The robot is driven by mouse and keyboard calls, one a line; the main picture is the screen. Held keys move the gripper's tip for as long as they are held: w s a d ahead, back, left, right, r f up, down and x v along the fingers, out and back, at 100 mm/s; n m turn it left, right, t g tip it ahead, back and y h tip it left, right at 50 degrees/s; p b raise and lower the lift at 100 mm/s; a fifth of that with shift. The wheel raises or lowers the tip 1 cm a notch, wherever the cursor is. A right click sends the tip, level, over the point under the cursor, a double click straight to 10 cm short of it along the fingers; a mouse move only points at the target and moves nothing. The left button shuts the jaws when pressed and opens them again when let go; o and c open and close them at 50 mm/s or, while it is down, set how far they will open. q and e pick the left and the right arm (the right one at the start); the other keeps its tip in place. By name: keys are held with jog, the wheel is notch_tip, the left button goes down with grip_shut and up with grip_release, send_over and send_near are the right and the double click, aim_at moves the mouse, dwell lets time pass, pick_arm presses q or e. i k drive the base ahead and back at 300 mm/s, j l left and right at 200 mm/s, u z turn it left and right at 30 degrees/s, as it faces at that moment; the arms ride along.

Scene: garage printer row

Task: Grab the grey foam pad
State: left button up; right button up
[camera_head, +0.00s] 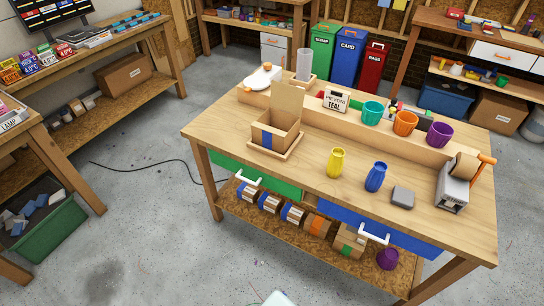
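The grey foam pad (403,196) is a small, flat, dark grey block. It lies on the wooden workbench (322,205) near its front edge, right of the middle. A blue vase (376,177) stands just left of it, apart from it. The grey tape dispenser (453,188) with an orange handle stands to its right. Nothing covers the pad. Neither of my grippers can be made out in the view.
A yellow vase (335,162) stands farther left, and an open cardboard box (276,128) sits on a wooden tray. Teal (372,112), orange (405,123) and purple (440,133) pots stand behind. The bench has bare room around the pad. Grey floor (150,220) lies in front.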

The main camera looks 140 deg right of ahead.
aim_at(402, 197)
jog(key=z, duration=5.4)
